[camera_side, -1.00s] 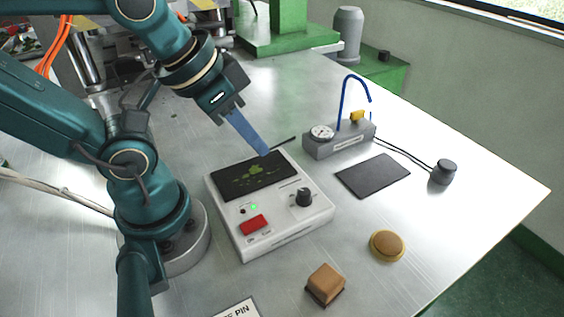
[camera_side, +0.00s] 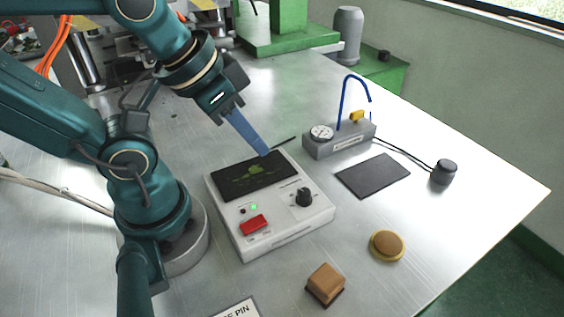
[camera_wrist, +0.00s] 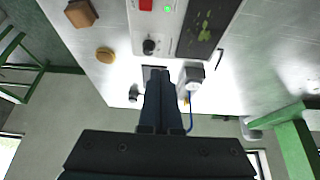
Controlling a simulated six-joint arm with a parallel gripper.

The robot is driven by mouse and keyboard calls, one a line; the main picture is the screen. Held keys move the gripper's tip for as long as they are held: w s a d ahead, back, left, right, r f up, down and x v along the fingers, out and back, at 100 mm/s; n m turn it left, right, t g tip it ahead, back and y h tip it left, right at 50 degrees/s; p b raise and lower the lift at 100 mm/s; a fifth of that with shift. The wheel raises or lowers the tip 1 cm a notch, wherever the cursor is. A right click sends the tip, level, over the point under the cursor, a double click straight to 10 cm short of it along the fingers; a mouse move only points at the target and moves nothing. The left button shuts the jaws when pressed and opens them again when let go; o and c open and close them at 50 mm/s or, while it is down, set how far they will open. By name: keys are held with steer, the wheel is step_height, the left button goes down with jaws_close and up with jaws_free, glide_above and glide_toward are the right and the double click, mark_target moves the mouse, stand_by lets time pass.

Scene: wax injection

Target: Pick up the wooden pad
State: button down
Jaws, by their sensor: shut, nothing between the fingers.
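Two wooden pieces are in view, and I cannot tell which is the wooden pad. A round tan wooden disc (camera_side: 388,245) on a yellowish base lies at the right front of the metal table. A brown wooden block (camera_side: 325,282) with a dark base sits nearer the front edge. In the wrist view the disc (camera_wrist: 105,55) and the block (camera_wrist: 81,13) lie up and left of the fingers. My gripper (camera_side: 265,153) is shut and empty, its blue fingers over the back edge of the white control box, apart from both pieces. It also shows in the wrist view (camera_wrist: 159,72).
The white control box (camera_side: 285,240) has a dark screen, knob and red button. Behind it stand a grey gauge unit (camera_side: 340,145) with a blue tube, a dark flat mat (camera_side: 372,176) and a black knob-like piece (camera_side: 443,172). Open table surrounds the disc.

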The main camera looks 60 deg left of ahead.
steer(key=shift+c, duration=1.2)
jaws_free()
